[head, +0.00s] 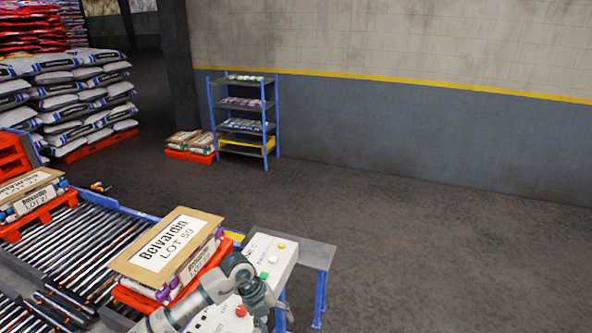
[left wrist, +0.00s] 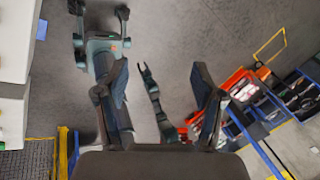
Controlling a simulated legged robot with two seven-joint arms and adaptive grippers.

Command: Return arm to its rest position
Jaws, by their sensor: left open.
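My left gripper (head: 266,304) is low in the head view, at the end of my arm, in front of the white control panel. Its fingertips are partly cut off or hard to make out there. In the left wrist view my left gripper (left wrist: 160,72) has its two dark fingers spread wide, with only floor and distant things showing between them. It holds nothing. My right gripper cannot be made out in the head view.
The control panel (head: 284,254) with coloured buttons stands beside the arm. A "Belvardin LOT 59" board (head: 172,242) lies over sacks on a red pallet at the roller conveyor (head: 75,245). A blue shelf rack (head: 243,115) stands by the wall. The right floor is clear.

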